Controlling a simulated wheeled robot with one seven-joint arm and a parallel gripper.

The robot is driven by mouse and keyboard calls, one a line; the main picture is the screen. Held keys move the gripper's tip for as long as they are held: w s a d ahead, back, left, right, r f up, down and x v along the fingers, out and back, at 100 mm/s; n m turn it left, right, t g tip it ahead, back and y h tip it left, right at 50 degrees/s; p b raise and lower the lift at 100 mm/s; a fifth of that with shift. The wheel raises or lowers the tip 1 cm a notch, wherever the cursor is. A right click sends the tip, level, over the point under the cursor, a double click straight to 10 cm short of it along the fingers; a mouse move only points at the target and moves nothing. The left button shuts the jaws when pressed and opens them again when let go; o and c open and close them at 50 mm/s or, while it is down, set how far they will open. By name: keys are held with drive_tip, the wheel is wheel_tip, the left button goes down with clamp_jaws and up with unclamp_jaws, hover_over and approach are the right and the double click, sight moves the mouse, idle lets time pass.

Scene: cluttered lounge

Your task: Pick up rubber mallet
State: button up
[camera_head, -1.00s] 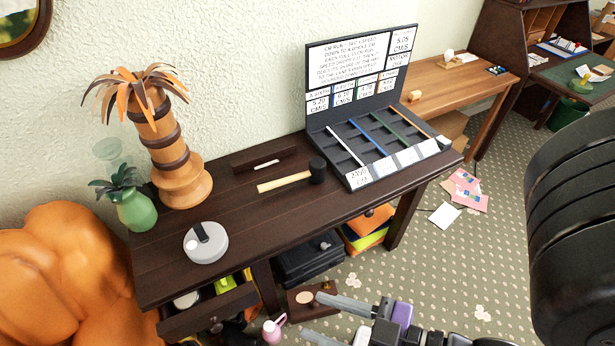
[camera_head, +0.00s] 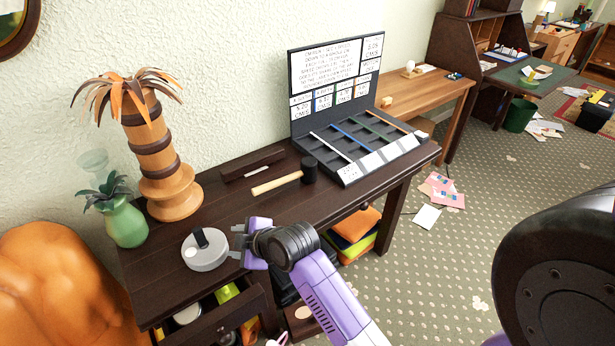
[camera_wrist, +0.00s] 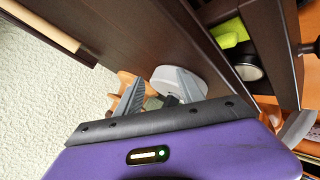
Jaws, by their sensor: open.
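The rubber mallet (camera_head: 276,184) lies on the dark wooden table (camera_head: 228,217), its black head (camera_head: 309,170) to the right and its light wooden handle pointing left. In the wrist view part of a light wooden handle (camera_wrist: 42,30) shows at the upper left. My gripper (camera_head: 238,242) is open and empty above the table's front edge, in front of the mallet and just right of the round grey-white device. In the wrist view its two grey fingers (camera_wrist: 158,92) are spread apart, with that device beyond them.
The round grey-white device (camera_head: 206,255) stands on the table's front left. A wooden palm-tree ornament (camera_head: 160,160) and a green vase (camera_head: 127,227) stand at the left. A dark display stand (camera_head: 345,150) is right of the mallet. A dark wooden bar (camera_head: 252,165) lies behind it. A drawer below hangs open (camera_head: 215,325).

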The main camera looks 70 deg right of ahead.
sight(287, 178)
drive_tip(key=d+n, duration=0.1)
drive_tip(key=d, duration=0.3)
drive_tip(key=d+r+g+b, duration=0.1)
drive_tip(key=d, duration=0.3)
drive_tip(key=d+r+n+b, duration=0.1)
drive_tip(key=d, duration=0.4)
drive_tip(key=shift+w+d+n+g+h, duration=0.1)
drive_tip(key=shift+w+n+g+h, duration=0.2)
drive_tip(key=s+d+r+n+g+b, duration=0.1)
drive_tip(key=s+d+r+n+g, duration=0.25)
drive_tip(key=d, duration=0.85)
drive_tip(key=shift+m+t+h, duration=0.3)
drive_tip(key=shift+m+t, duration=0.15)
drive_tip(key=shift+m, duration=0.2)
drive_tip(key=shift+s+f+x, duration=0.15)
drive_tip(key=shift+s+x, duration=0.05)
drive_tip(key=shift+x, duration=0.85)
drive_tip(key=shift+s+f+x, duration=0.1)
drive_tip(key=shift+s+x, duration=0.1)
drive_tip(key=shift+x, duration=0.85)
drive_tip(key=shift+s+f+x, duration=0.15)
drive_tip(key=shift+s+x, duration=0.05)
drive_tip(key=shift+x, duration=0.85)
drive_tip(key=shift+a, duration=0.15)
clamp_jaws()
